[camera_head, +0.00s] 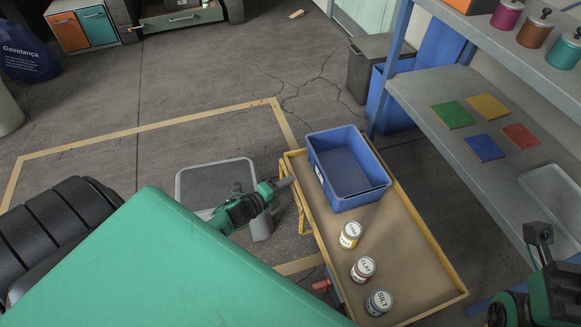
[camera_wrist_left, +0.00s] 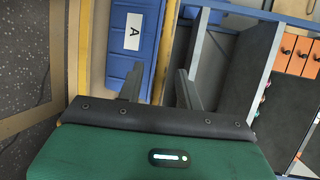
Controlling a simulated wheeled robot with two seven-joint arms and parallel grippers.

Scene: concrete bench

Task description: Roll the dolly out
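The dolly (camera_head: 410,247) is a low cart with a brown deck and a yellow rim, angled across the middle of the head view. A blue crate (camera_head: 352,192) stands at its far end. My left gripper (camera_head: 287,184) is at the dolly's left edge, near a yellow side bar (camera_head: 301,208). In the left wrist view its fingers (camera_wrist_left: 159,88) are apart with nothing gripped; the crate shows beyond. My right arm's black end (camera_head: 538,238) is at the lower right; its fingers are unclear.
A metal shelf (camera_head: 435,93) with coloured tiles and pots stands close on the right. A grey bin (camera_head: 371,65) and a blue bin (camera_head: 396,112) are behind the dolly. Open floor lies at the upper left.

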